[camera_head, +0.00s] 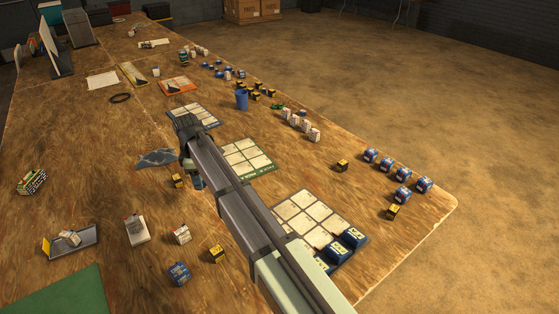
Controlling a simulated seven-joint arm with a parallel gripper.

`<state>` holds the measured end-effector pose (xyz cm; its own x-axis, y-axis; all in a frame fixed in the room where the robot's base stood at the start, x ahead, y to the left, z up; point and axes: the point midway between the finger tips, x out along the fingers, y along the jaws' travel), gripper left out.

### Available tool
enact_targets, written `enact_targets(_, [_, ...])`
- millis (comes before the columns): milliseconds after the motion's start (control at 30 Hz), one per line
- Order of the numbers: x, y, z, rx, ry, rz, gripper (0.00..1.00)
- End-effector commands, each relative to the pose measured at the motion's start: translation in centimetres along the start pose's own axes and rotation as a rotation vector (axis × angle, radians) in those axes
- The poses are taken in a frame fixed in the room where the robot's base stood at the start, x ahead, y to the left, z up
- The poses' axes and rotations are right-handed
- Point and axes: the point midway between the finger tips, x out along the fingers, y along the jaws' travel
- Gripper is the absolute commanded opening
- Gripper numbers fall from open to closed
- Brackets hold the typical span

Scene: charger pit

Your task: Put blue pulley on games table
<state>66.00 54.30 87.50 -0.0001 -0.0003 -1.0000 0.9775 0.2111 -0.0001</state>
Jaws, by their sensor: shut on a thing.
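A long wooden table (105,185) with several grid boards on it fills the left and middle of the view. Nothing in view marks it by name as the games table. My gripper (195,182) is over the middle of this table, beside the green-edged grid board, and mostly hidden behind my arm. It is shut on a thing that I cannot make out. I cannot pick out a blue pulley for certain. Small blue pieces (371,155) stand near the table's right end, and more blue pieces lie along its far edge.
Grid boards (246,159) lie along the middle; the nearest (307,216) holds blue blocks. A blue cup (241,99), white boxes (313,135) and black-yellow blocks (342,165) stand near the far edge. A grey tray (72,243) lies at left. Bare wood shows at left centre.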

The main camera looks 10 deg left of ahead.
Motion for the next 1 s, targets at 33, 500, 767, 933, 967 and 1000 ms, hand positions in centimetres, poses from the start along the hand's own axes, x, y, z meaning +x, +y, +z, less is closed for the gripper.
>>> enact_targets(33, [0.0, 1.1, 2.0, 0.027, 0.0, 0.0, 0.15])
enact_targets(500, [0.0, 7.9, 18.5, 0.246, 0.0, 0.0, 0.15])
enact_targets(767, [0.0, 10.3, 28.1, 0.367, 0.0, 0.0, 0.15])
enact_targets(933, [0.0, 11.2, 34.4, 0.445, 0.0, 0.0, 0.15])
enact_targets(967, [0.0, 11.4, 35.6, 0.459, 0.0, 0.0, 0.15])
enact_targets(1000, [0.0, 11.5, 37.1, 0.477, 0.0, 0.0, 0.15])
